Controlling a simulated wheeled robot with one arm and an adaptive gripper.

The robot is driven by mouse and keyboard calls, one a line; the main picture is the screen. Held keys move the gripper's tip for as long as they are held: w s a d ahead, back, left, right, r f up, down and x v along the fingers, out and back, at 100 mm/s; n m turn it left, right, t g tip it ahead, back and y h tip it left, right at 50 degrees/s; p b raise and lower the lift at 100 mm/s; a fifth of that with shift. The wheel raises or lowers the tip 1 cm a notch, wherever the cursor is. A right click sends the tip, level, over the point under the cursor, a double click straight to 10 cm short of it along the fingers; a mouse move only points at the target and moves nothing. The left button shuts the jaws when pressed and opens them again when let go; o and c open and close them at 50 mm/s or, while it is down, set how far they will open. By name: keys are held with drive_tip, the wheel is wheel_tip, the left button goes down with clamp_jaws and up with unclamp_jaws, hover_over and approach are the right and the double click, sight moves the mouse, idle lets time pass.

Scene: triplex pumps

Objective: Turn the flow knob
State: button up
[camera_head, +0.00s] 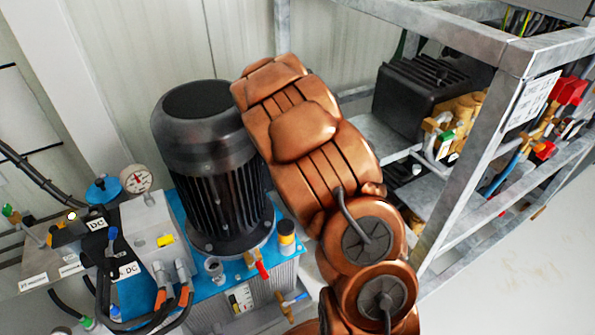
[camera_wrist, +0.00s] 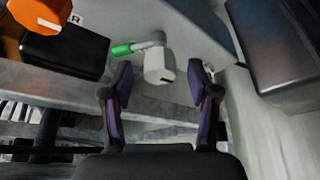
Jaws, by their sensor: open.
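In the wrist view my gripper (camera_wrist: 160,80) is open, with its two dark fingers apart. A small pale block-shaped fitting (camera_wrist: 159,66) shows between the fingertips, with a green-ended stem (camera_wrist: 124,49) pointing left. The fingers show no clear contact with it. I cannot tell whether this fitting is the flow knob, and no flow knob is labelled in either view. In the head view my copper-coloured arm crosses the middle, and the gripper cannot be made out there.
A black motor (camera_head: 212,170) stands on a blue-topped tank (camera_head: 205,297) left of my arm, with a gauge (camera_head: 136,179) and hoses nearby. A grey metal frame (camera_head: 480,165) holds a black-and-brass pump (camera_head: 425,85) at right. An orange part (camera_wrist: 40,14) and dark blocks flank the wrist view.

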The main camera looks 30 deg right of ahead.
drive_tip(key=v, duration=1.2)
idle(0.5)
